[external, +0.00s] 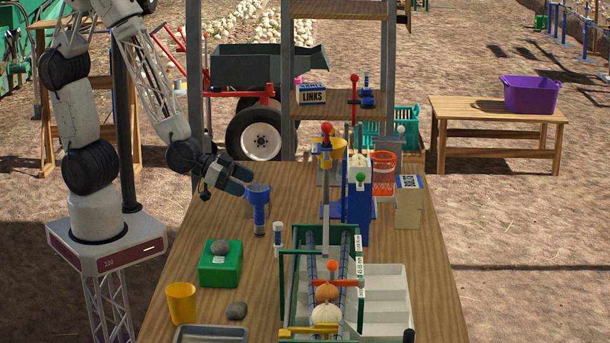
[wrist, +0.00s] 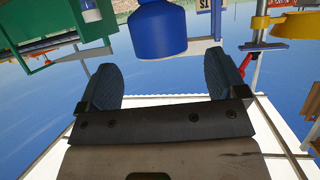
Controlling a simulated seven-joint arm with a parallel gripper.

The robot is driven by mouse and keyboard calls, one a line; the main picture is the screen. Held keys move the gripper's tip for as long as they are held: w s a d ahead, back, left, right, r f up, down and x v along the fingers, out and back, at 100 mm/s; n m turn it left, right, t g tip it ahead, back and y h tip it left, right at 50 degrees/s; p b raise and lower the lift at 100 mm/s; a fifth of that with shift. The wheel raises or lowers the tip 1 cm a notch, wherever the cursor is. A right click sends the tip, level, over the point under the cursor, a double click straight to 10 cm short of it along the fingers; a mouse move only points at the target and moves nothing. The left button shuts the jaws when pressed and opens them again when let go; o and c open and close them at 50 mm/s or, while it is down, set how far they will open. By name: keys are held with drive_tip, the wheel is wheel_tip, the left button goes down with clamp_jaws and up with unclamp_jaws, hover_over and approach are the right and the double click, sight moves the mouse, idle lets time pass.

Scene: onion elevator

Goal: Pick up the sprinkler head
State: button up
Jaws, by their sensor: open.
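The blue piece with a wide, flared top and narrower stem (external: 259,206), which I take for the sprinkler head, stands upright on the wooden table. It also shows, inverted, in the wrist view (wrist: 158,32), beyond the gap between my fingers. My gripper (external: 240,179) is at the left of the blue piece, near the height of its wide top, with its fingers pointing toward it. In the wrist view my gripper (wrist: 162,72) is open, with nothing between its two blue-grey fingers. The fingers look close to the piece but apart from it.
A small white-and-blue piece (external: 278,239) stands close in front. The green-framed conveyor (external: 286,290) is nearer the camera, with a blue stand (external: 357,218) behind it. A green box (external: 220,268) with a stone on top and a yellow cup (external: 181,303) are at the left.

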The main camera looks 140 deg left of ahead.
sight(255, 187)
drive_tip(key=shift+x, duration=2.55)
drive_tip(key=shift+r, duration=0.1)
drive_tip(key=c, duration=1.2)
